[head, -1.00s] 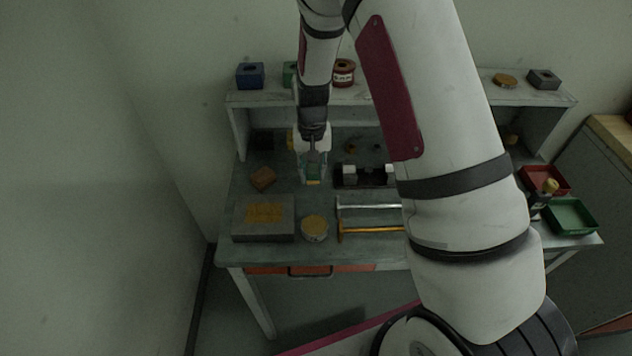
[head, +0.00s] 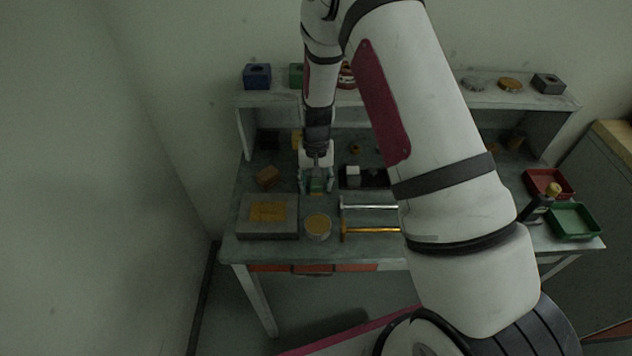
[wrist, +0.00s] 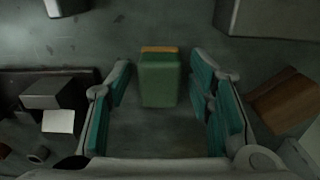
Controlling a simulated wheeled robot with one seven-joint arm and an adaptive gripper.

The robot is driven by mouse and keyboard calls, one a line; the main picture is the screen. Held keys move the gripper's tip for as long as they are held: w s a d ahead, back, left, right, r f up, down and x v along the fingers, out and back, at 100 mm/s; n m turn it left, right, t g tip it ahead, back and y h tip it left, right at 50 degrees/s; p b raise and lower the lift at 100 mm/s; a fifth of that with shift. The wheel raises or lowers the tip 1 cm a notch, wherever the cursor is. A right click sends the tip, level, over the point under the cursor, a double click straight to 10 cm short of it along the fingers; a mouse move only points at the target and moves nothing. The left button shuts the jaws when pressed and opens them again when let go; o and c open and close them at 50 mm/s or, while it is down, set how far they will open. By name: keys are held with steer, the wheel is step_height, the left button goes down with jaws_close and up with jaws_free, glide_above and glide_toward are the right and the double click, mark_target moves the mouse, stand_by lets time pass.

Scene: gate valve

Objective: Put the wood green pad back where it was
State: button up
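The green pad (wrist: 160,80), a green block with a wood-coloured strip along one edge, stands between the fingers of my gripper (wrist: 160,84) in the wrist view. A gap shows on each side of the pad, so the gripper is open around it without visibly gripping it. In the head view the pad (head: 316,187) is small and partly hidden between the fingers of my gripper (head: 317,183), low over the bench top (head: 225,225). Whether its underside rests fully on the bench is hard to tell.
A brown block (head: 268,177) lies left of the gripper, and a grey box (head: 268,230) stands in front of it. A round tin (head: 318,226) and two hammers (head: 368,231) lie nearby. A dark holder (wrist: 50,95) stands on the other side. The shelf (head: 450,102) is behind.

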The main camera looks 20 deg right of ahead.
steer(key=shift+r, duration=0.1)
step_height(320, 180, up, 12)
steer(key=b, duration=0.2)
step_height(320, 180, up, 11)
steer(key=t, duration=0.2)
glide_above(316, 180)
steer(key=s, duration=0.4)
steer(key=s+r+n+t, duration=0.1)
steer(key=s+r, duration=0.5)
steer(key=s, duration=0.4)
steer(key=s+r+n+t, duration=0.2)
steer(key=s+r, duration=0.5)
steer(key=s, duration=0.4)
steer(key=shift+s+r+n+t, duration=0.2)
steer(key=shift+r+n+t, duration=0.1)
steer(key=shift+w+f, duration=0.1)
